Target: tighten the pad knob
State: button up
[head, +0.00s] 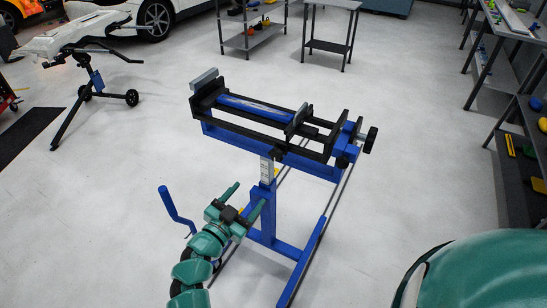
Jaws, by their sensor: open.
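A blue and black clamp stand stands on the floor in the middle of the head view. A black round knob (370,140), which looks like the pad knob, sits at the right end of the stand's clamp frame (318,165). Black pads or jaws (297,121) stand across the frame, with a blue cylinder (255,107) between them. My green gripper (245,199) is open and empty. It shows in front of the stand's post, well to the left of and below the knob, apart from it.
A blue crank handle (176,209) rises beside my arm at left. The stand's blue foot (306,262) runs along the floor at right. Shelves (515,130) with tools line the right side. A wheeled work stand (92,75) is at left. The floor between is clear.

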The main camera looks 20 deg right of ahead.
jog(key=n, duration=0.3)
jog(key=p, duration=0.3)
send_near(275, 155)
jog(key=x, duration=0.9)
jog(key=shift+w+d, duration=0.1)
jog(key=shift+c, duration=0.5)
jog(key=c, duration=0.9)
